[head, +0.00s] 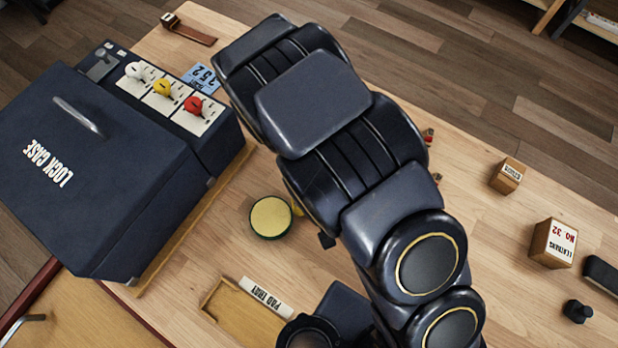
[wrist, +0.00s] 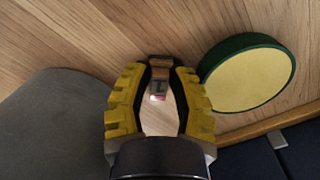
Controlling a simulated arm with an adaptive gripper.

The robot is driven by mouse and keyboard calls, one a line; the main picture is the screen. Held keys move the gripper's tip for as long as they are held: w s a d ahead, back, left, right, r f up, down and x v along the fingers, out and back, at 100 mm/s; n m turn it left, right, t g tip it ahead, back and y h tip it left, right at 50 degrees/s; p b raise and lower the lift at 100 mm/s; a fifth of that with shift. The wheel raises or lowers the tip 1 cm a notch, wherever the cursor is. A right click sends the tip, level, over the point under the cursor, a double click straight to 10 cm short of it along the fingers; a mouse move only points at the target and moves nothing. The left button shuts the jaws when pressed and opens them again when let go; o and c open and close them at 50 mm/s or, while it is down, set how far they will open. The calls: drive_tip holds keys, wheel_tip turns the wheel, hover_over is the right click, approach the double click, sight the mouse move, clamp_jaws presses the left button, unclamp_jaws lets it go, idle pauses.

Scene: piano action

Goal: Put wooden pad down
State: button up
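My gripper (wrist: 161,72), with yellow ribbed fingers, shows in the wrist view. Its fingertips close on a small block with a brown wooden part, taken as the wooden pad (wrist: 160,63). The block has a grey face with a dark mark and a pinkish-white end. In the head view my arm hides the pad and most of the gripper. The shallow wooden pad tray (head: 232,305), labelled "PAD TRAY", lies at the bench's near side. Its visible floor is bare; my arm covers its right part.
A round green-rimmed disc (head: 271,217) lies beside my gripper and also shows in the wrist view (wrist: 248,74). The dark lock case (head: 110,165) with white, yellow and red knobs stands left.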

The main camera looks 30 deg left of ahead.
clamp_jaws()
drive_tip(key=shift+r, duration=0.15)
drive_tip(key=shift+w+r, duration=0.1)
drive_tip(key=shift+r, duration=0.35)
wheel_tip(320, 180, up, 17)
idle(0.7)
